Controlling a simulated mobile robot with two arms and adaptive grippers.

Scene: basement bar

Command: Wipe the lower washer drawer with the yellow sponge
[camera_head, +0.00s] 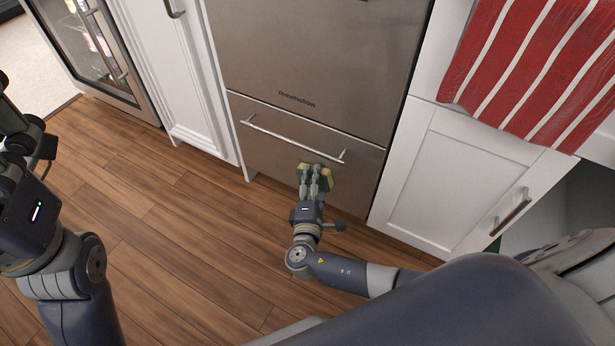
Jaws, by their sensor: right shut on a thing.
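The lower washer drawer (270,150) is a brushed steel front with a long bar handle (290,139), low in the middle of the head view. It appears shut. My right gripper (314,172) is shut on the yellow sponge (328,174), in front of the drawer below the right end of the handle. The sponge shows on both sides of the fingers, with some green on it. It seems to be at the drawer front, but contact is hidden by the gripper. My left gripper (30,140) is at the left edge, partly cut off, and its fingers are unclear.
A larger steel panel (310,60) sits above the drawer. White cabinets stand left (180,70) and right (440,180). A red striped towel (535,65) hangs at upper right. A glass-door cooler (90,45) is at upper left. The wooden floor (170,240) is clear.

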